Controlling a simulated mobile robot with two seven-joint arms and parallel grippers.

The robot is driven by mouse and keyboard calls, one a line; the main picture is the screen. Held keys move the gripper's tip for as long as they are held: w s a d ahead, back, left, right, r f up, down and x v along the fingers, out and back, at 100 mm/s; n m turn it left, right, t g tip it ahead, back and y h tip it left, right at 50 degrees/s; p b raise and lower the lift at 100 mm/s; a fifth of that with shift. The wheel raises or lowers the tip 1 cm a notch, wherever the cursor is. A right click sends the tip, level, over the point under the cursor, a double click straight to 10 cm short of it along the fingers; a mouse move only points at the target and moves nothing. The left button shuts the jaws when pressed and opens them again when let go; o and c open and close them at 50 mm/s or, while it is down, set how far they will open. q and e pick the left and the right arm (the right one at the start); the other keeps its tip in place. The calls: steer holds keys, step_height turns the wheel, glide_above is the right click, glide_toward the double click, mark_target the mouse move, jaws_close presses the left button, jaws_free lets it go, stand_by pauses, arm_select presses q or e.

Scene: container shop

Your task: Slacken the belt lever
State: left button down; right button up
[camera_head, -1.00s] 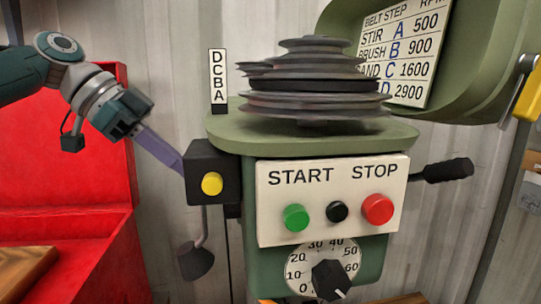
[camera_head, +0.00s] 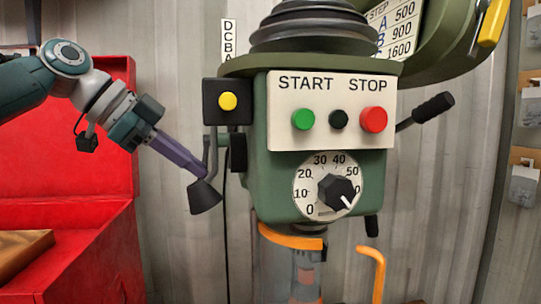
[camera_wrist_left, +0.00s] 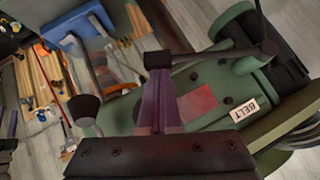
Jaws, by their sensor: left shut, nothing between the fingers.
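The belt lever (camera_head: 212,157) hangs on the left side of the green drill head, with a flared black knob (camera_head: 205,197) at its lower end. In the left wrist view, the lever (camera_wrist_left: 212,55) runs from a pivot at the right to a black end near my fingertips. A BELT label (camera_wrist_left: 244,110) is on the green housing there. My left gripper (camera_head: 203,175) is shut and empty, its purple fingers at the lever just above the knob. In the wrist view the fingertips (camera_wrist_left: 158,70) meet the black end; contact is not certain. My right gripper is not in view.
A black box with a yellow button (camera_head: 228,101) sits above my fingers. The white panel (camera_head: 340,85) has green START and red STOP buttons. A red cabinet (camera_head: 75,250) stands below my left arm. Another dark knob (camera_wrist_left: 84,106) shows left of the fingers.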

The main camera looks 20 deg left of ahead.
arm_select(q)
steer(key=w+a+f+m+t+y+b, duration=0.1)
steer(key=f+t+b, duration=0.4)
steer(key=b, duration=0.9)
step_height(320, 180, down, 4)
steer(key=shift+w+a+r+m+y+b, duration=0.35)
steer(key=shift+w+a+m, duration=0.2)
steer(key=shift+w+m, duration=0.55)
